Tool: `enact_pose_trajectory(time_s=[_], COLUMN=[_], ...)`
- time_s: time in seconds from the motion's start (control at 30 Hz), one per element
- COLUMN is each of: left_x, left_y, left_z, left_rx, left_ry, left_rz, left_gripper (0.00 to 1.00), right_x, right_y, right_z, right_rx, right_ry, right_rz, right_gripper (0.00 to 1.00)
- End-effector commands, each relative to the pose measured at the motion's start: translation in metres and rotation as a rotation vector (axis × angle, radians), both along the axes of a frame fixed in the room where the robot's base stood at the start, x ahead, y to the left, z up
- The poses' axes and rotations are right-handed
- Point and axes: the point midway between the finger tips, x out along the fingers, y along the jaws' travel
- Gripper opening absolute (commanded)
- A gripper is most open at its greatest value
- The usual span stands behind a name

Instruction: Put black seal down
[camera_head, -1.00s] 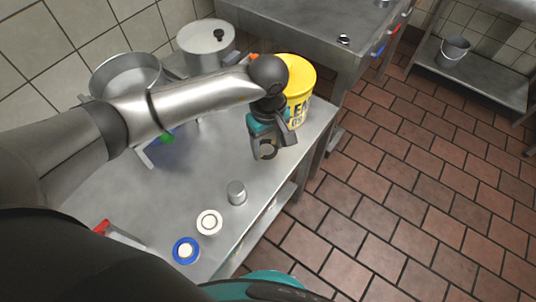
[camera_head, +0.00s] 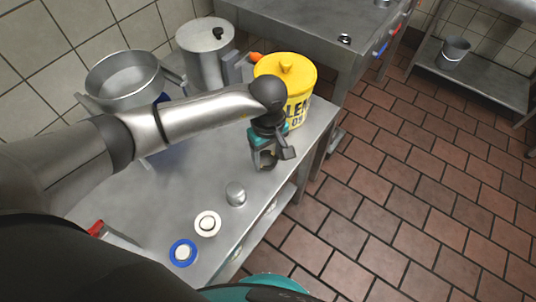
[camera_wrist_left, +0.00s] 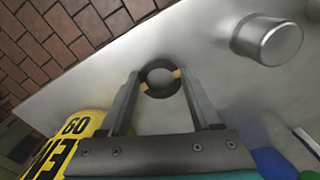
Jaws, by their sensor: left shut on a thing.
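My left gripper (camera_head: 266,163) is shut on the black seal, a dark ring. In the left wrist view the black seal (camera_wrist_left: 147,87) sits between the tips of my left gripper (camera_wrist_left: 160,79), with grey metal showing through its hole. The gripper points down over the front right part of the steel table (camera_head: 150,205), beside the yellow bucket. I cannot tell whether the seal touches the table. My right gripper is not in view.
A yellow bucket (camera_head: 297,80) stands just behind the gripper. A small metal cylinder (camera_head: 236,196), a white ring-shaped piece (camera_head: 207,231) and a blue-rimmed piece (camera_head: 175,258) stand in front. Two steel pots (camera_head: 203,45) are at the back left. The table's right edge is close.

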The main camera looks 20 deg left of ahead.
Motion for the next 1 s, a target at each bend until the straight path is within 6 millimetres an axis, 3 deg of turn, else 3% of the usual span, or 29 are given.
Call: enact_pose_trajectory(time_s=[0.3, 0.33, 0.57, 1.0], left_x=[0.000, 0.000, -0.001, -0.001], left_y=[0.000, 0.000, 0.001, 0.001], left_z=[-0.004, -0.004, -0.005, 0.004], left_rx=[0.000, 0.000, 0.002, 0.003], left_ry=[0.000, 0.000, 0.002, 0.003], left_rz=[0.001, 0.001, 0.001, 0.001], left_gripper=[0.05, 0.67, 0.93, 0.94], right_x=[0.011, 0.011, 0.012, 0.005], right_y=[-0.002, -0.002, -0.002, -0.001], right_z=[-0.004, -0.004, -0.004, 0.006], right_rx=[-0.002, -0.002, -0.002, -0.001], right_ry=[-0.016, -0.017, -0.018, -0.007], right_rz=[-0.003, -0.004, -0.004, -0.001], right_gripper=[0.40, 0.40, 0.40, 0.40])
